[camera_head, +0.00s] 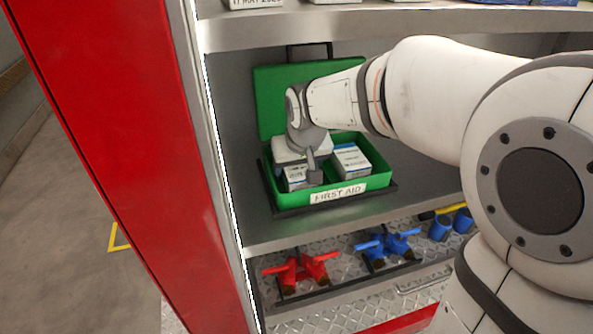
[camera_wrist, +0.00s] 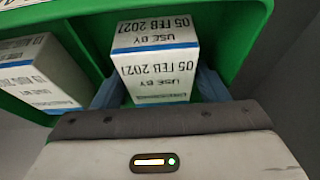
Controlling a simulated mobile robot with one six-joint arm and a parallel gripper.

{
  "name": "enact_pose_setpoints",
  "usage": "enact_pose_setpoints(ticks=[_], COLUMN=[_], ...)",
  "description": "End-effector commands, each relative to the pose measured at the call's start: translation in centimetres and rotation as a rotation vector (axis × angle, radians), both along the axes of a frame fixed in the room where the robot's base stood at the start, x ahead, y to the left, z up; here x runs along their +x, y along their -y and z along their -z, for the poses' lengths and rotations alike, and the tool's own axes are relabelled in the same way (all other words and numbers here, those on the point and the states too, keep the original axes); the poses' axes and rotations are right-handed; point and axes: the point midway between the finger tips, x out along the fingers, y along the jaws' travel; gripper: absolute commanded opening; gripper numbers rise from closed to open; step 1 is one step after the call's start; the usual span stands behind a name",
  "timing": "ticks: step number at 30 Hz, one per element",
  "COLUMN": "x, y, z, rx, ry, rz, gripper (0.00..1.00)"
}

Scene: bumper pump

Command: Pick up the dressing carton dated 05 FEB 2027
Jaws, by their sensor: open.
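The dressing carton dated 05 FEB 2027 (camera_wrist: 155,72) is a white box with blue edge stripes; its "USE BY" date reads upside down in the wrist view. My gripper (camera_wrist: 158,90) is open, with one finger on each side of this carton. Whether the fingers touch it I cannot tell. In the head view my gripper (camera_head: 300,167) is over the left part of the green first aid box (camera_head: 375,183), and the carton (camera_head: 295,179) there is partly hidden beneath it.
A second white carton (camera_head: 350,160) stands to the right in the box; in the wrist view this carton (camera_wrist: 40,75) is at left. The box's green lid (camera_head: 275,95) stands open behind. A shelf (camera_head: 390,20) lies above. Red valves (camera_head: 300,270) and blue valves (camera_head: 385,247) are below.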

Motion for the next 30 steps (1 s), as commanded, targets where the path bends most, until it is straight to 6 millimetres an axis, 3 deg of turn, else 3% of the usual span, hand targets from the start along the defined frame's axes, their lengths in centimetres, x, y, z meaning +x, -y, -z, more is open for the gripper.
enact_pose_setpoints(ticks=[23, 30], x=[0.02, 0.02], y=[0.09, 0.11], z=[0.45, 0.46], rx=[0.000, 0.000], ry=[0.000, 0.000], rz=[0.002, 0.002], gripper=[0.67, 0.48])
